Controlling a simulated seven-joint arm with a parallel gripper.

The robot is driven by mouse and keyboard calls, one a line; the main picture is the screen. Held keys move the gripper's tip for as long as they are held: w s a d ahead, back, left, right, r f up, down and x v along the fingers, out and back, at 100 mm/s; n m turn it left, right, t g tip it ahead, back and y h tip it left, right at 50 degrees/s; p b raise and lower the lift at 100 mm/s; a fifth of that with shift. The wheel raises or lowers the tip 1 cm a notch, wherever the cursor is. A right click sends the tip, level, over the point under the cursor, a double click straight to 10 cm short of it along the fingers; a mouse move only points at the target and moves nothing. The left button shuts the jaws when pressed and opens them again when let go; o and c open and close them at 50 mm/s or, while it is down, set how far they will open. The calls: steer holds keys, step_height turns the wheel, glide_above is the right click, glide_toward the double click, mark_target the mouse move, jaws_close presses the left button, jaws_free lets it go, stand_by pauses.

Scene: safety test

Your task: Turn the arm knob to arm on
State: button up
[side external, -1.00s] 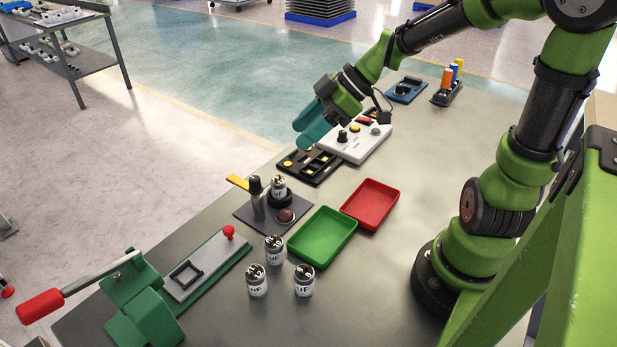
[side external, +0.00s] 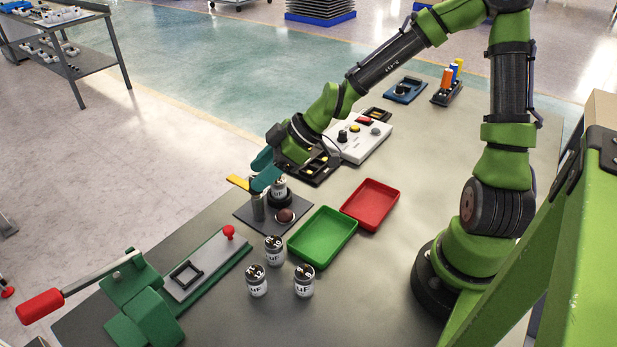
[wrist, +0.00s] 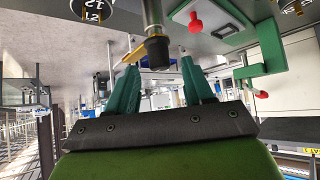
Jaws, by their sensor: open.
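A test fixture on a dark square plate (side external: 244,218) has a grey post (side external: 258,208) with a yellow bar (side external: 237,182) at its top. In the wrist view, a black knob (wrist: 157,48) and the yellow bar (wrist: 138,50) show near the fingertips. My gripper (side external: 263,171) is open with teal fingers above the post; these hide the knob in the side view. In the wrist view the knob appears between the fingertips (wrist: 160,66); I cannot tell whether they touch it. A labelled can (side external: 279,187) sits in the fixture's black holder beside the post.
A white control box (side external: 358,140) with a black knob (side external: 342,136) stands behind. A green tray (side external: 322,236) and a red tray (side external: 370,204) lie to the right. Several labelled cans (side external: 304,282) stand in front. A green lever press (side external: 145,300) is at front left.

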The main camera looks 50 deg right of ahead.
steer(key=shift+w+a+f, duration=0.3)
steer(key=shift+f, duration=0.2)
steer(key=shift+x, duration=0.75)
jaws_close()
